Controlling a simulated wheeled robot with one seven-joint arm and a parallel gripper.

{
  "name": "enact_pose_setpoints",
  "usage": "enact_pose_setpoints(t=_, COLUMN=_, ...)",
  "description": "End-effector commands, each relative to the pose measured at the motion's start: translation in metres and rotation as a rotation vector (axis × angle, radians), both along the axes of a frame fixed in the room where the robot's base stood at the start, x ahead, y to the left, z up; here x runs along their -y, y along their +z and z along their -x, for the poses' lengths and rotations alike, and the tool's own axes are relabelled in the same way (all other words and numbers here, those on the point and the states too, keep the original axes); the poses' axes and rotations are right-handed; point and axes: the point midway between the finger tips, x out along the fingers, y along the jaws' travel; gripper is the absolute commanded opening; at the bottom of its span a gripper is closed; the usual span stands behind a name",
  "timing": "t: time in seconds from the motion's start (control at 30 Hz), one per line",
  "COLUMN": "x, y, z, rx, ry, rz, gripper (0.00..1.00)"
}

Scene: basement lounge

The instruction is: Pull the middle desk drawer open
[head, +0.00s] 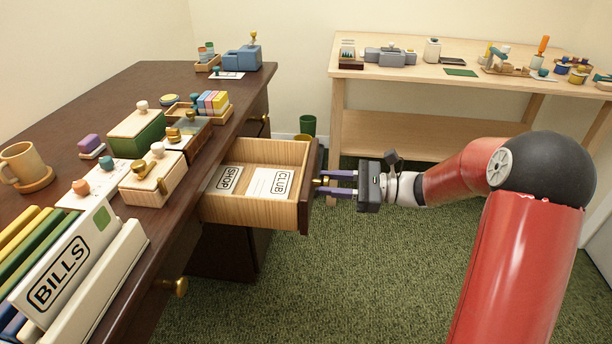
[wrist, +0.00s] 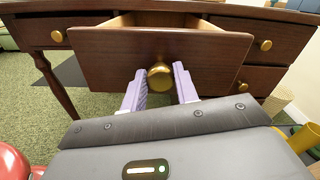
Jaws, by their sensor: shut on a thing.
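The middle desk drawer (head: 250,214) stands well out from the dark wooden desk (head: 150,92). Its pale inside shows in the head view, with a SHOP card (head: 229,180) and a CLUB card (head: 272,184) lying in it. My gripper (head: 320,183) is at the drawer's front from the right. In the wrist view, the purple fingers stand either side of the round brass knob (wrist: 160,77) on the dark drawer front (wrist: 205,56), and my gripper is shut on it. The knob is mostly hidden by the fingers in the head view.
Brass knobs of other drawers show at left (wrist: 57,37) and right (wrist: 265,45). The desktop holds a BILLS binder (head: 65,265), a mug (head: 22,165) and boxes. A pale workbench (head: 430,122) stands behind. Green carpet (head: 390,270) is clear in front of the drawer.

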Motion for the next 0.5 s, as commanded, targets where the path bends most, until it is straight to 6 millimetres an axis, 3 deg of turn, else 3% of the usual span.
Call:
enact_pose_setpoints(t=0.2, x=0.021, y=0.0, z=0.002, rx=-0.001, ry=0.0, rz=0.001, gripper=0.0)
enact_pose_setpoints(t=0.5, x=0.026, y=-0.001, z=0.002, rx=-0.001, ry=0.001, rz=0.0, gripper=0.0)
